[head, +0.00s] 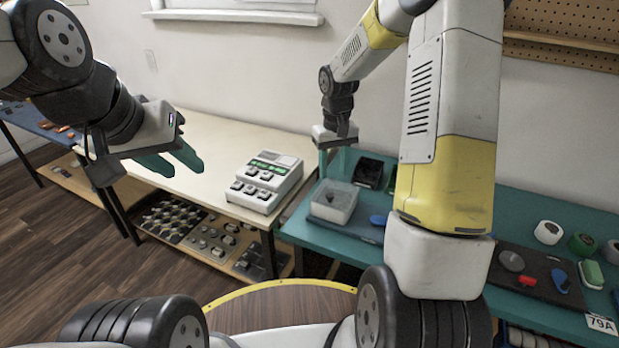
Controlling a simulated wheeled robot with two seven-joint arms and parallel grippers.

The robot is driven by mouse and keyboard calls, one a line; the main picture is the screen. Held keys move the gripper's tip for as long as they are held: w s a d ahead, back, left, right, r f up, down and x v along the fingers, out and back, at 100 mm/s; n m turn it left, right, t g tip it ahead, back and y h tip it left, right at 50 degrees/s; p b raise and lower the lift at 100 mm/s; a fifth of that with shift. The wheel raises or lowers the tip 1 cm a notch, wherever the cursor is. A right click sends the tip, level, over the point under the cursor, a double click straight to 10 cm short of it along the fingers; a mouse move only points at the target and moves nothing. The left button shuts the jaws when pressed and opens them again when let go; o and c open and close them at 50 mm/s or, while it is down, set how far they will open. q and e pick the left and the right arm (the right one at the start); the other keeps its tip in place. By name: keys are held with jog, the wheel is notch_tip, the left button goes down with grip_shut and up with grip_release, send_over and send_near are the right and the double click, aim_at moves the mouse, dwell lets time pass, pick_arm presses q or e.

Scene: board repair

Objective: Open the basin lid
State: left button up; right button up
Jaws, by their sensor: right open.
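The basin (333,204) is a small, pale, translucent box on the teal bench, left of my big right forearm. A small dark spot shows in it, and I cannot clearly tell its lid from its top. My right gripper (335,158) is above and just behind the basin, pointing down. Its teal fingers are apart and hold nothing visible; the far side is partly hidden. My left gripper (181,168) hangs over the cream table at the left, away from the basin. Its two teal fingers are apart and empty.
A white keypad device (264,181) stands on the cream table (218,142). A black tray (368,171) is behind the basin, and a blue item (377,220) lies beside it. Rolls (548,232) and a dark mat (535,277) are at the right. A wall is behind.

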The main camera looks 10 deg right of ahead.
aim_at(330, 195)
jog(key=shift+w+a+f, duration=0.1)
jog(key=shift+f, duration=0.35)
jog(key=shift+w+a+f, duration=0.1)
jog(key=shift+f, duration=0.3)
notch_tip(330, 195, down, 7)
jog(key=shift+r, duration=0.1)
grip_shut()
dwell(0.9)
